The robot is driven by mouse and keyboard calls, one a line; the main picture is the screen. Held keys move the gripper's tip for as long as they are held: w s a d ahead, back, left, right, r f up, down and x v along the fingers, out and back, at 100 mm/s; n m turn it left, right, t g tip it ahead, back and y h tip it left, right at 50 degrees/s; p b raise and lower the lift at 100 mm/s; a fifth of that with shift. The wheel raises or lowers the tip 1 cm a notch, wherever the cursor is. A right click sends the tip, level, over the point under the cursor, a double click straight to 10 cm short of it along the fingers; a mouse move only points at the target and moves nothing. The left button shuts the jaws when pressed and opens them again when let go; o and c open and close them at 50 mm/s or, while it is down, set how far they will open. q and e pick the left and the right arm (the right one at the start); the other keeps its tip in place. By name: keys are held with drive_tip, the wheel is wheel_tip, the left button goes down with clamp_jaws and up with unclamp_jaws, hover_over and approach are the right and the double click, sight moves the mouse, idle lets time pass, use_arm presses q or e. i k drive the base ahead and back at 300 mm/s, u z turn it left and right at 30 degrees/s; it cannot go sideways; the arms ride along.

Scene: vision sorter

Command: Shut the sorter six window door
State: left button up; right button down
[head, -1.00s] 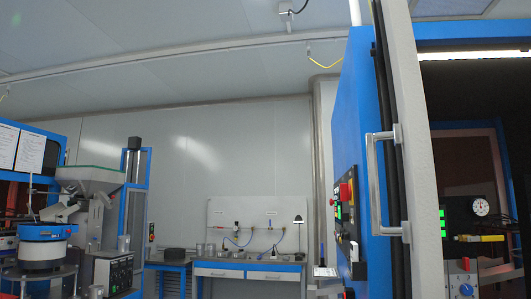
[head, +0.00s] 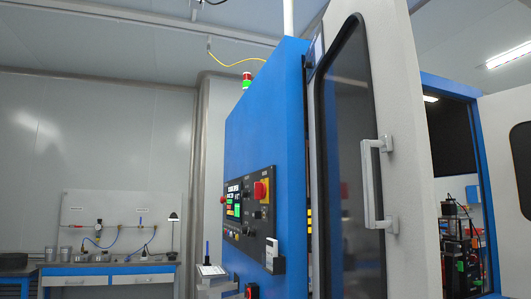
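A pale grey door (head: 403,140) with a tall dark window (head: 349,200) stands in the middle right of the head view, beside the blue machine cabinet (head: 265,130). Its vertical metal handle (head: 370,185) is on the right part of the door. To the right of the door the blue-framed opening (head: 478,190) is uncovered, and dark equipment shows inside. A second pale panel with a dark window (head: 508,120) shows at the right edge, cut off by the frame. No label shows which door is number six. Neither of my grippers is in view.
A control panel (head: 248,210) with a screen and a red-and-yellow button is on the cabinet's side. A small tray (head: 211,269) juts out below it. A workbench (head: 110,272) stands against the back wall at the left.

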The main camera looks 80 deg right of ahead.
sight(375, 233)
drive_tip(key=z, duration=3)
drive_tip(key=i, duration=0.5)
